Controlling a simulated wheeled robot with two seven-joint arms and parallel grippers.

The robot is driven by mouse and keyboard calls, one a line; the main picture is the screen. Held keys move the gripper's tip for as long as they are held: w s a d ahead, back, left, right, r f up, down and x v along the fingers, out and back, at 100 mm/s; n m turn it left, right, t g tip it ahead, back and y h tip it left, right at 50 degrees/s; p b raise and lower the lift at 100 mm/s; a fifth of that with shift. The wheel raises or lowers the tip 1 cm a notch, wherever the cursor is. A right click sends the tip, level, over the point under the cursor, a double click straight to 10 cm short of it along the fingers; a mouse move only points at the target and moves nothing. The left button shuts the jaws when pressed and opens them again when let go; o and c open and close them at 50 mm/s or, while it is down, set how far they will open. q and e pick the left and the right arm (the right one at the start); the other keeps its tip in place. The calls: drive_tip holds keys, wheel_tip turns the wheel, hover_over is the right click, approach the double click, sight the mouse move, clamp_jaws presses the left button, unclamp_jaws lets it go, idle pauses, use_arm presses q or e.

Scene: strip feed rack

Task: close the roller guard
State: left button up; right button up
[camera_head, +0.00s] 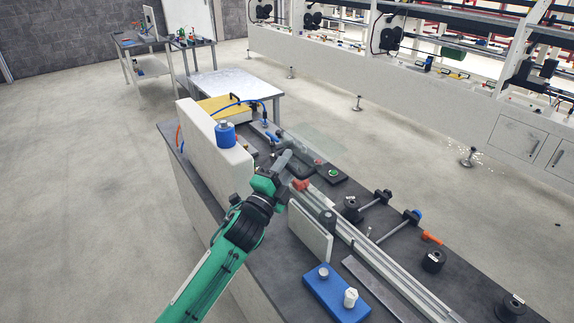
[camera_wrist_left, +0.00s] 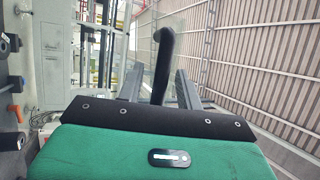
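The roller guard (camera_head: 318,138) looks like a faint, clear panel standing over the rail line on the dark bench, just beyond my left gripper. Its outline is hard to make out. My left gripper (camera_head: 284,160) is over the bench beside a grey bar-like part. In the left wrist view, a black curved handle (camera_wrist_left: 163,62) stands between the two fingers of my left gripper (camera_wrist_left: 160,88). Small gaps show on both sides, so the fingers look open around it. Whether the handle belongs to the guard is not clear. My right gripper is in neither view.
A pale upright block (camera_head: 215,150) with a blue cylinder (camera_head: 225,133) stands left of the gripper. A metal rail (camera_head: 365,245) runs toward the lower right. A blue block (camera_head: 335,295) and several black rollers and knobs sit along the bench. Open floor lies at left.

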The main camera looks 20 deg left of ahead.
sight(302, 158)
use_arm(q)
clamp_jaws()
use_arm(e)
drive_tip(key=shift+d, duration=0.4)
